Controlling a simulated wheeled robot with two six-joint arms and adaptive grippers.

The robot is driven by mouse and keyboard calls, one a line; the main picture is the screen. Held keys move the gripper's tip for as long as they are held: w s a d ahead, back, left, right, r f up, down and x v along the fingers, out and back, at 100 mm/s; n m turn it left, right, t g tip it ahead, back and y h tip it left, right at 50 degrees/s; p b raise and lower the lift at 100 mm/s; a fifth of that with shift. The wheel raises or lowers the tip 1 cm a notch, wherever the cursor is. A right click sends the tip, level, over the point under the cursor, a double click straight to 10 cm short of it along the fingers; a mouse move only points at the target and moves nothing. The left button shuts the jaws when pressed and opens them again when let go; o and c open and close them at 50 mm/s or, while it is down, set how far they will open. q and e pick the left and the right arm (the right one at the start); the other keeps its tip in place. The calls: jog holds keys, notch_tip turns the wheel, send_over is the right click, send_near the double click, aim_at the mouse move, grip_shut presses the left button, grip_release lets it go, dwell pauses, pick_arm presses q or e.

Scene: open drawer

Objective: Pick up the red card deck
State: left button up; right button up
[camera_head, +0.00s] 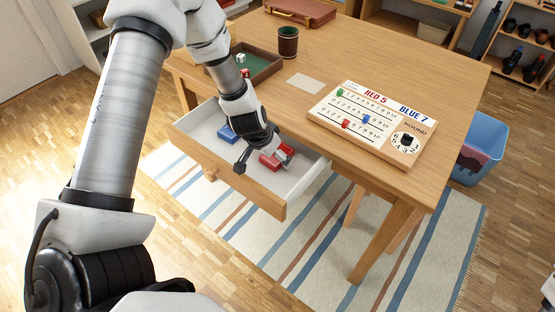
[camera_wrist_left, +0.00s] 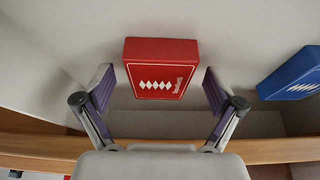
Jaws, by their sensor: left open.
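The red card deck (camera_head: 268,162) lies in the open drawer (camera_head: 240,180), and in the left wrist view the red deck (camera_wrist_left: 162,72) shows white diamonds on its face. My left gripper (camera_wrist_left: 158,88) is open, with one finger on each side of the deck's near part. In the wrist view small gaps show between fingers and deck; I cannot tell whether the fingertips touch the drawer floor. In the head view my left gripper (camera_head: 275,158) reaches down into the drawer and partly covers the deck. My right gripper is not in view.
A blue card deck (camera_head: 227,133) lies in the same drawer, also at the right of the wrist view (camera_wrist_left: 295,75). The drawer's front wall is close to the gripper. The table (camera_head: 330,65) holds a dice tray (camera_head: 262,62), a cup (camera_head: 288,42) and a scoreboard (camera_head: 370,122).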

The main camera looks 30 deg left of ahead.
pick_arm(q)
jog(key=shift+s+r, duration=0.1)
jog(key=shift+r, duration=0.05)
jog(key=c, duration=1.3)
